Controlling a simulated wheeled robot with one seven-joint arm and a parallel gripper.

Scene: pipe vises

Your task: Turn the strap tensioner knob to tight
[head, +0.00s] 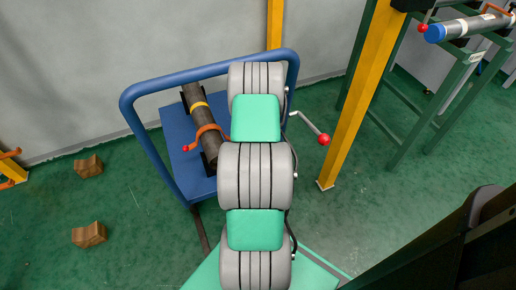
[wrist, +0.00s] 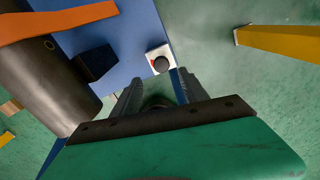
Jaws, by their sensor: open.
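In the wrist view a round black knob (wrist: 161,65) sits on a small white plate (wrist: 151,54) at the edge of the blue cart. A bit of red shows on the plate at the knob's left; I cannot read the knob's setting. My gripper (wrist: 158,92) is open and empty, its two dark fingers pointing toward the knob, with the knob just beyond the tips and apart from them. In the head view my own arm covers the gripper and the knob. A dark pipe (head: 209,145) with an orange strap (head: 207,130) lies on the blue cart (head: 172,131).
A blue rail (head: 140,88) bends around the cart. A crank with a red ball (head: 324,139) sticks out right of my arm, near a yellow post (head: 356,95). A green stand (head: 420,135) is at the right. Brown blocks (head: 88,166) lie on the floor at the left.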

